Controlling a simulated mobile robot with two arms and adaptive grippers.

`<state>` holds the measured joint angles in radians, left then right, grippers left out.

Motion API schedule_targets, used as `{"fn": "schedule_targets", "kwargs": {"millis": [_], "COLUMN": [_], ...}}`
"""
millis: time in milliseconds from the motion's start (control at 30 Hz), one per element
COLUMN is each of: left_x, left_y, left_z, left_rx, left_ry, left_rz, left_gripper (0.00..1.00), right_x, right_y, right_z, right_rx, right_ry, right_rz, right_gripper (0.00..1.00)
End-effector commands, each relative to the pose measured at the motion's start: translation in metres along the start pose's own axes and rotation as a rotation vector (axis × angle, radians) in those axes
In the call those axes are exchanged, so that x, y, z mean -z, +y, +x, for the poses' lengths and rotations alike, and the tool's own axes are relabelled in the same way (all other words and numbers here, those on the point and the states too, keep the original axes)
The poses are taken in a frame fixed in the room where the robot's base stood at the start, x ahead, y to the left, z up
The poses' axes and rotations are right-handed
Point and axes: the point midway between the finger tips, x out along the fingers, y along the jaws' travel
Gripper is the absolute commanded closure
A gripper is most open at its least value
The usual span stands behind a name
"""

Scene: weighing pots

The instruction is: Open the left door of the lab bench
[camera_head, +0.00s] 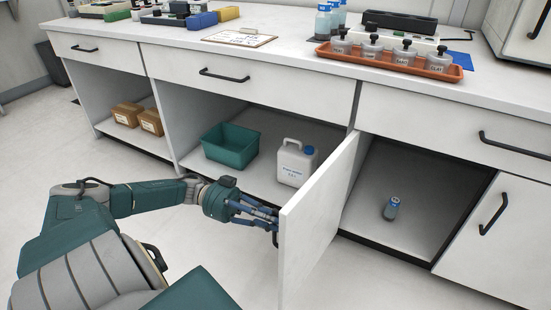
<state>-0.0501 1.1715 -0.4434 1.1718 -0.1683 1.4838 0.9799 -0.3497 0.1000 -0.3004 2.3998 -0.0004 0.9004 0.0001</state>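The white left door (315,225) of the lab bench's right-hand cabinet stands open and swung well outward. Its hinge side is by the upright between the compartments, and its free edge points towards me. My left gripper (268,218) is at the door's free edge, on its left side, where a dark handle (276,238) just shows. The fingertips are small and partly hidden by the door, so whether they are closed on the handle is not clear. My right gripper is not in view.
The right door (500,235) is shut. Open shelves to the left hold a white jug (296,163), a green bin (230,146) and brown boxes (127,113). A red tray (435,72) of pots stands on top.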

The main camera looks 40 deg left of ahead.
Motion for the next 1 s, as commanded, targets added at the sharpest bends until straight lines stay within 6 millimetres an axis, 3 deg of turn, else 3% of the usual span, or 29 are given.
{"fn": "schedule_targets", "kwargs": {"millis": [100,467,1000], "left_x": [-0.001,-0.001,-0.001], "left_y": [0.001,0.0,-0.001], "left_z": [0.0,-0.005,-0.102], "left_rx": [-0.002,0.0,0.003], "left_ry": [-0.001,-0.001,-0.001], "left_rz": [-0.002,0.0,0.001], "left_gripper": [0.67,0.67,0.67], "right_x": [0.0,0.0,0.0], "right_y": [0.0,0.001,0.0], "right_z": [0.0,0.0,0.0], "right_rx": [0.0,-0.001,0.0], "right_ry": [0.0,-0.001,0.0], "right_rz": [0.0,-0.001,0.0], "right_gripper": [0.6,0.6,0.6]}}
